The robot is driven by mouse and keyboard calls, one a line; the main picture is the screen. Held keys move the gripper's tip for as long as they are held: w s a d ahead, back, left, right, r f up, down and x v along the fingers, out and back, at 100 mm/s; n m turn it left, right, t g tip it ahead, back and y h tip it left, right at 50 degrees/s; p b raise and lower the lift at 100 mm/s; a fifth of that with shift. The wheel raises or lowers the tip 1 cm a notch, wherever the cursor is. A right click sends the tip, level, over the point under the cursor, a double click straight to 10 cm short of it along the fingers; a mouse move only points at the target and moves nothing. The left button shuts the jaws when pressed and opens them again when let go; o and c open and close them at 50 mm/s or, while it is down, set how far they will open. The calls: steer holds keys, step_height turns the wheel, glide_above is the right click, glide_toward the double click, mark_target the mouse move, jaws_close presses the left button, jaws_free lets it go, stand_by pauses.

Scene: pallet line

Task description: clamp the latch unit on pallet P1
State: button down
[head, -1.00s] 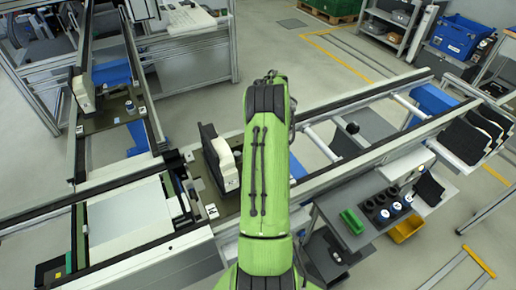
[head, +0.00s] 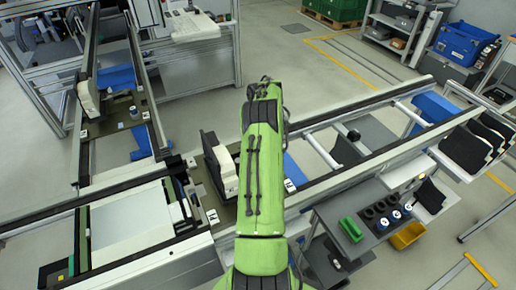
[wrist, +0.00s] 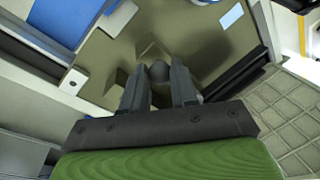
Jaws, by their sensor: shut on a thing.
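A pallet (head: 228,212) sits on the line in the middle of the head view, partly hidden by my arm. On it stands a unit with a white body (head: 225,172) and a dark upright plate. I cannot read which pallet is P1. My gripper (wrist: 158,85) is hidden behind my arm in the head view. In the wrist view its two grey fingers are over the olive pallet plate (wrist: 118,50), shut on a dark round knob (wrist: 158,70). What the knob belongs to is mostly hidden by the fingers.
Another pallet with a similar unit (head: 88,97) is on the left branch. Dark plates (head: 465,150) stand at the right end. Rails (head: 340,185) border the pallet.

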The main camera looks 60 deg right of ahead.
steer(key=shift+w+d+r, duration=0.1)
steer(key=shift+w+r, duration=0.05)
steer(key=c, duration=0.9)
jaws_free()
steer(key=d+r+p, duration=0.1)
steer(key=r+p, duration=0.1)
steer(key=r, duration=0.3)
steer(key=r+p, duration=0.2)
steer(key=r, duration=0.3)
steer(key=w+d+r+p, duration=0.1)
steer(key=r+p, duration=0.1)
steer(key=r, duration=0.3)
steer(key=shift+d+r, duration=0.25)
steer(key=shift+d, duration=0.05)
steer(key=shift+w+f, duration=0.1)
